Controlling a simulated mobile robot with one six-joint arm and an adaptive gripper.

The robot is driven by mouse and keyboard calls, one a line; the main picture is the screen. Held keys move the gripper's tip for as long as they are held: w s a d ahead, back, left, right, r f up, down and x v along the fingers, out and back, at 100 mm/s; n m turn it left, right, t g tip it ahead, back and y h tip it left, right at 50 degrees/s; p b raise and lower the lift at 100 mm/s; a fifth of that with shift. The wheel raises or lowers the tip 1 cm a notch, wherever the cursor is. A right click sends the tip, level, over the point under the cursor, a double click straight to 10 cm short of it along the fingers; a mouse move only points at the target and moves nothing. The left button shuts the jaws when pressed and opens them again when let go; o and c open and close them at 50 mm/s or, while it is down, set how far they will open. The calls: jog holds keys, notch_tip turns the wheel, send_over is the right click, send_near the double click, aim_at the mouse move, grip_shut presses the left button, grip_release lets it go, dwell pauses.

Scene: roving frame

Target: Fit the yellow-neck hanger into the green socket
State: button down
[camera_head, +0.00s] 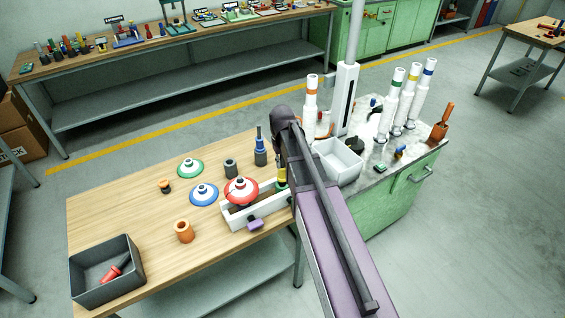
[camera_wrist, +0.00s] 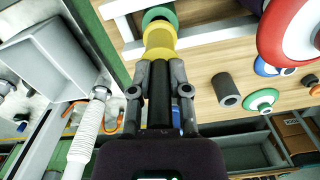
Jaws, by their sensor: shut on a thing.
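The yellow-neck hanger (camera_wrist: 160,40) is held in my gripper (camera_wrist: 160,72) in the wrist view, its dark shaft between the two fingers. Its wide yellow end points away from my gripper toward the green socket (camera_wrist: 151,17), a green ring with a dark opening. The yellow end overlaps the ring in this view, and I cannot tell whether it is inside it. In the head view, the yellow part (camera_head: 282,174) shows just above the green ring, at the right end of a white rack. My arm hides most of the gripper there.
Blue (camera_head: 204,194) and green (camera_head: 190,167) discs lie left. A white bin (camera_head: 337,165) stands right of my arm. The table's left half has free room.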

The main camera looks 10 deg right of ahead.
jog(key=shift+f+b, duration=1.5)
jog(key=shift+f, duration=0.05)
jog(key=c, duration=0.5)
grip_release()
jog(key=o, duration=0.5)
jog(key=shift+r, duration=0.25)
notch_tip(320, 180, up, 13)
jog(key=p, duration=1.3)
jog(key=shift+p, duration=0.3)
dwell(0.6)
